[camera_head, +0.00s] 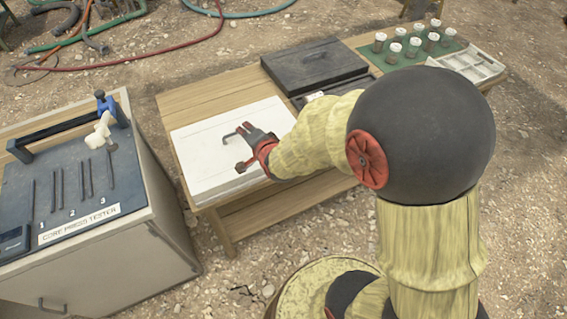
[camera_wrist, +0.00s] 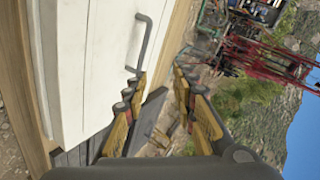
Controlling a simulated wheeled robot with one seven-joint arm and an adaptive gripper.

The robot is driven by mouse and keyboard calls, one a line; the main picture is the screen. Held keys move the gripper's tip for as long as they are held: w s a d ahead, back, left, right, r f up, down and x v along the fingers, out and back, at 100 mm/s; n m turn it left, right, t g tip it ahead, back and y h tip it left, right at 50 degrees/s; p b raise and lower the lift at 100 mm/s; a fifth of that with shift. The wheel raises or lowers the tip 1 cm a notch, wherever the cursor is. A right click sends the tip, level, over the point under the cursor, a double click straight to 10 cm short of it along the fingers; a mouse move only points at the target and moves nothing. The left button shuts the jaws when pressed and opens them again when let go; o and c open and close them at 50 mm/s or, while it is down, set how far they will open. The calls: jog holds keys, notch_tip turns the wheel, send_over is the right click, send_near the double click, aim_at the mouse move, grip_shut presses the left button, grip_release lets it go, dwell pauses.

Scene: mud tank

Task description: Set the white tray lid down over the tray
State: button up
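The white tray lid (camera_head: 205,152) lies flat on the left part of the wooden table, with a thin bent grey handle (camera_head: 232,133) on top. In the wrist view, the lid (camera_wrist: 80,60) fills the left side and the handle (camera_wrist: 143,42) shows near the fingertips. My gripper (camera_head: 236,149) is over the lid, beside the handle. In the wrist view my gripper (camera_wrist: 160,76) has its fingers apart with nothing held; the handle's end is close to the left finger. I cannot tell the tray apart from the white body under the lid.
A dark lidded box (camera_head: 313,64) stands behind the lid. A green mat (camera_head: 405,58) with several white-capped jars and a pale divided tray (camera_head: 468,64) are at the right. The core press tester (camera_head: 75,190) stands left of the table, across a gap.

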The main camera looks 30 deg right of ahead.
jog(key=s+r+n+g, duration=0.3)
jog(key=s+r+n, duration=0.5)
jog(key=s+r, duration=0.4)
jog(key=s+r+n+g, duration=0.1)
jog(key=s+r+n, duration=0.1)
jog(key=s, duration=0.6)
jog(key=s+r+n+g, duration=0.2)
jog(key=s+n, duration=0.2)
jog(key=s, duration=0.4)
jog(key=shift+s+r+g, duration=0.15)
jog(key=shift+s+g, duration=0.15)
jog(key=shift+s, duration=0.1)
jog(key=shift+a, duration=0.15)
